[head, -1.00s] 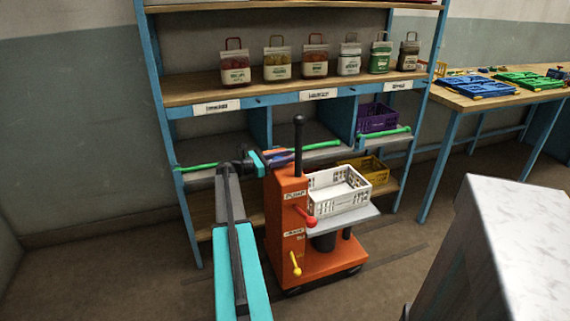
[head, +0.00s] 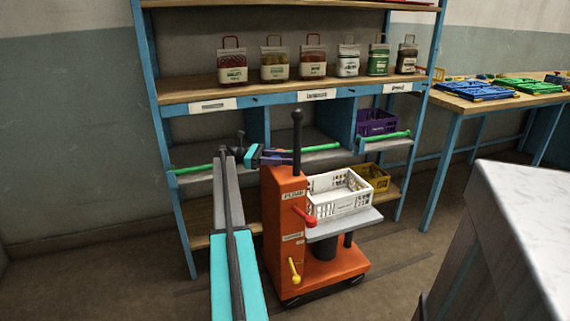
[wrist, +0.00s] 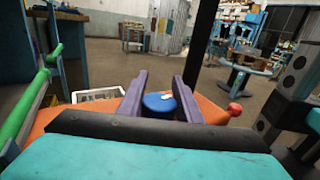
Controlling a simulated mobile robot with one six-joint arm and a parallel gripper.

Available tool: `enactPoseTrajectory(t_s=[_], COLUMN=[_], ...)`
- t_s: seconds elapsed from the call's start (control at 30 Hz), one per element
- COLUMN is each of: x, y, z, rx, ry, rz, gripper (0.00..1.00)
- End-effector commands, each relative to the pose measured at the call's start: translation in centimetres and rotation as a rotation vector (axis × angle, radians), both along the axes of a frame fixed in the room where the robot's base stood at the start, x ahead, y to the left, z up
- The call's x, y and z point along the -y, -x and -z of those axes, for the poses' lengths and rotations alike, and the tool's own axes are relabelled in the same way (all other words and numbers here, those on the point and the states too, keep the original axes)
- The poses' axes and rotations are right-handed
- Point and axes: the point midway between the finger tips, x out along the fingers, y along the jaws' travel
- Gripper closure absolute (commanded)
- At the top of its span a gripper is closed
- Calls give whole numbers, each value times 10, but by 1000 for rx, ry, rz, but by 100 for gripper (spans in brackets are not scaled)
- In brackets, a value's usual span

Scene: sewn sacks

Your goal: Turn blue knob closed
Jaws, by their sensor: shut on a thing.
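The blue knob (wrist: 160,103) sits on top of the orange lift truck (head: 283,215), between my gripper's two purple fingers. A short white mark shows on the knob's top. My gripper (wrist: 160,88) is shut on the knob. In the head view my gripper (head: 284,158) is at the top of the orange column, beside the black post, and the blue knob is hidden there.
A red lever (head: 305,216) and a yellow lever (head: 295,270) stick out of the column. A white crate (head: 338,205) rests on the truck's grey platform. The blue shelf rack (head: 205,107) with green rails stands close behind. A pale-topped block (head: 530,225) is at right.

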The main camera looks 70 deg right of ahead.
Motion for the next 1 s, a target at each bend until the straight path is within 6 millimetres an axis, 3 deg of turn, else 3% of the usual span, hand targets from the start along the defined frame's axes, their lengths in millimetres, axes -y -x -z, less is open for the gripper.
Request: enactPoseTrajectory(t_s=[0.47,0.5,0.6,1.0], x=[-2,-2,-2,-2], y=[6,6,5,1], z=[2,2,2,0], rx=[1,2,2,-2], ry=[-4,-4,-3,-1], rz=[22,22,20,9], gripper=[91,63,50,50])
